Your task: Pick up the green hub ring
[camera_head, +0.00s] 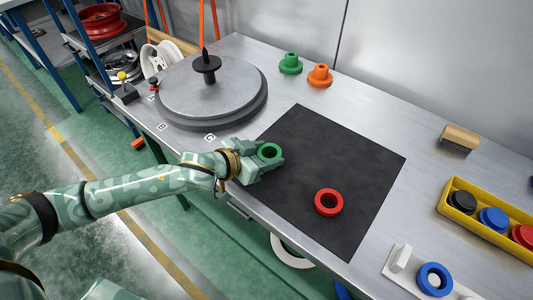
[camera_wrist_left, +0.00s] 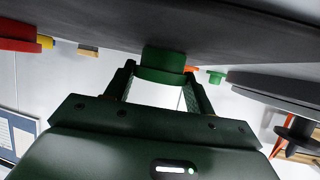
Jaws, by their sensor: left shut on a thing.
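The green hub ring (camera_head: 261,152) is at the left edge of the black mat (camera_head: 310,145) in the head view, its hole facing up. My left gripper (camera_head: 269,156) is shut on it, with a finger on either side. In the left wrist view the green hub ring (camera_wrist_left: 163,62) sits between the fingertips, close to the dark mat surface. I cannot tell whether it still touches the mat. A red ring (camera_head: 318,203) lies flat on the mat to the lower right. My right gripper is not in view.
A round grey turntable (camera_head: 200,95) with a dark spindle (camera_head: 207,64) stands left of the mat. Green (camera_head: 290,64) and orange (camera_head: 319,76) flanged hubs stand behind. A yellow tray (camera_head: 485,225) of caps, a wooden block (camera_head: 460,137) and a blue ring (camera_head: 424,281) are at right.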

